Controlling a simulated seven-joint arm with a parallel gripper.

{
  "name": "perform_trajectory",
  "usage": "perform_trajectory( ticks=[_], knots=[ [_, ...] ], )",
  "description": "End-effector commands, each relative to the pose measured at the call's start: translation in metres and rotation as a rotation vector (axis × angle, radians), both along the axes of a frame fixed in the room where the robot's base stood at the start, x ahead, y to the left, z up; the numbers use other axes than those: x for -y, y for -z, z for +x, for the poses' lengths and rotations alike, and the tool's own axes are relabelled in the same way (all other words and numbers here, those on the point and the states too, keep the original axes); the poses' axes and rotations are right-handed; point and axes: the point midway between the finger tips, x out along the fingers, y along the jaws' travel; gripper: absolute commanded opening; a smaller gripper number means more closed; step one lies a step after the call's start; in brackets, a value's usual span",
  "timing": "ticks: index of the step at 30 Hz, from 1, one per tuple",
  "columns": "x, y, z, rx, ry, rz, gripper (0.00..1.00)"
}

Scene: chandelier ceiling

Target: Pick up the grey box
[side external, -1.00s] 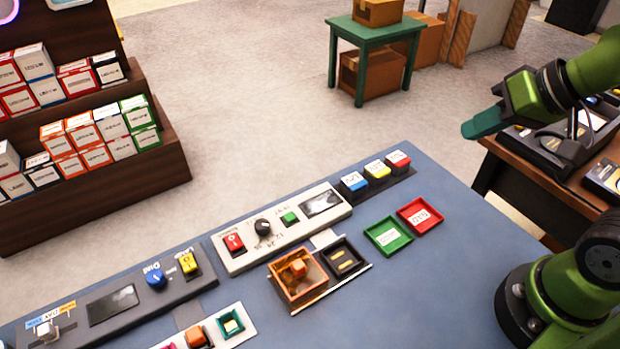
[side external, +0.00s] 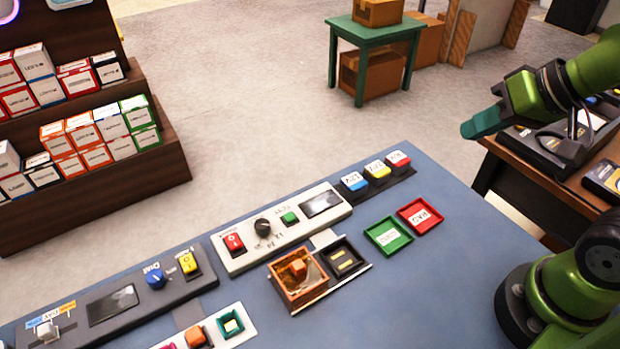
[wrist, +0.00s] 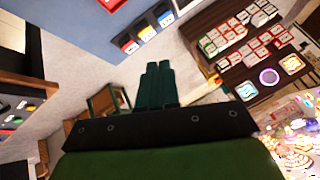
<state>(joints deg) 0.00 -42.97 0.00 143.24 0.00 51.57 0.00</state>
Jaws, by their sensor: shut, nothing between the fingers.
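My gripper (side external: 484,122), with teal fingers, is in the upper right of the side view, raised beyond the blue table's right edge. Its fingers are together and empty; they also show shut in the wrist view (wrist: 159,80). I cannot tell for sure which thing is the grey box. My gripper is far from all of these.
Green (side external: 388,236) and red (side external: 420,216) trays lie on the table's right. A darker control panel (side external: 110,306) lies at the left. A shelf of small cartons (side external: 95,150) stands far left, and a green stool (side external: 375,32) at the back. Open floor lies between.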

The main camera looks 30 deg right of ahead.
Motion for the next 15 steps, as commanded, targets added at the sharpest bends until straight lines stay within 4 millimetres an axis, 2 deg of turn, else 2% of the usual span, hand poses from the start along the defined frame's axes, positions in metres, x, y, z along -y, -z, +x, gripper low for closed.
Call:
perform_trajectory(
  ticks=[1, 11, 15],
  knots=[
    [0.0000, 0.0000, 0.0000, 0.000, 0.000, 0.000, 0.11],
    [0.0000, 0.0000, 0.0000, 0.000, 0.000, 0.000, 0.61],
    [0.0000, 0.0000, 0.0000, 0.000, 0.000, 0.000, 0.62]
  ],
)
